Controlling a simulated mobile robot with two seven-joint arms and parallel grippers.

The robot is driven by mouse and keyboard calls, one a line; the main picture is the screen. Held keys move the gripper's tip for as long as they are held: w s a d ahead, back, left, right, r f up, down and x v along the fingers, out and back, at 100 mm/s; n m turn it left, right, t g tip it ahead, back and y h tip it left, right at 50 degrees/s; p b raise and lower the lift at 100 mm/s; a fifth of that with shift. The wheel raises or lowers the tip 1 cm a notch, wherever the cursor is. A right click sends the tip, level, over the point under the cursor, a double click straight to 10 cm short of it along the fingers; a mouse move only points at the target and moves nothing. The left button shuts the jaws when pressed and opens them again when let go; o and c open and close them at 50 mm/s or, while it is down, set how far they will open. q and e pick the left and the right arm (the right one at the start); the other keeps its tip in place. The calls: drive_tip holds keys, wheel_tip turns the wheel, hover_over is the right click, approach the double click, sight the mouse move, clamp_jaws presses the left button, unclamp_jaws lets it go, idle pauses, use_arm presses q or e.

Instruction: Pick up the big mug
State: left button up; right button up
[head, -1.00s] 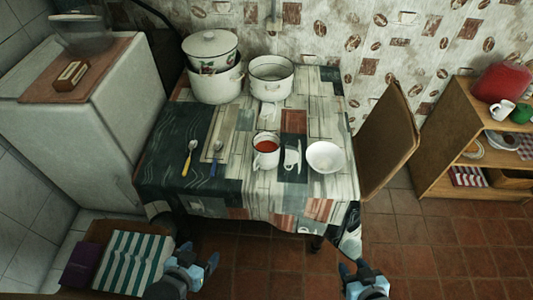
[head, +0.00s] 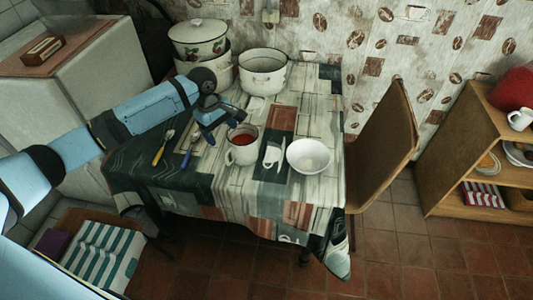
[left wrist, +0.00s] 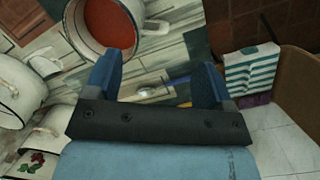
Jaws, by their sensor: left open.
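The big mug (head: 242,154) is white with a dark rim and holds something red. It stands upright on the table near its middle, and its handle faces the front in the head view. In the left wrist view the mug (left wrist: 108,22) is at the top, with its handle to the right. My left gripper (head: 226,128) is open and empty, above the table just behind and left of the mug. In the left wrist view the open fingers (left wrist: 157,75) are below the mug's rim in the picture, apart from its handle. My right gripper is not in view.
A yellow-handled spoon (head: 160,152) and a blue-handled one (head: 187,157) lie left. A lidded pot (head: 197,40) and an open pot (head: 262,74) stand behind. A chair (head: 382,140) is at the right.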

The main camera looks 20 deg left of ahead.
sight(230, 151)
use_arm(q)
drive_tip(key=shift+n+g, duration=0.3)
drive_tip(key=shift+n, duration=0.5)
drive_tip(key=f, duration=0.3)
drive_tip(key=w+f, duration=0.1)
drive_tip(key=f, duration=0.2)
drive_tip(key=shift+b, duration=0.4)
drive_tip(key=shift+w+d+f, duration=0.15)
drive_tip(key=shift+d+f, duration=0.05)
drive_tip(key=shift+f, duration=1.15)
drive_tip(key=shift+w+d+f, duration=0.15)
drive_tip(key=shift+f, duration=1.15)
drive_tip(key=shift+r, duration=0.1)
clamp_jaws()
drive_tip(key=shift+r, duration=0.15)
wheel_tip(230, 151, up, 20)
drive_tip(key=p, duration=0.1)
drive_tip(key=shift+f, duration=0.25)
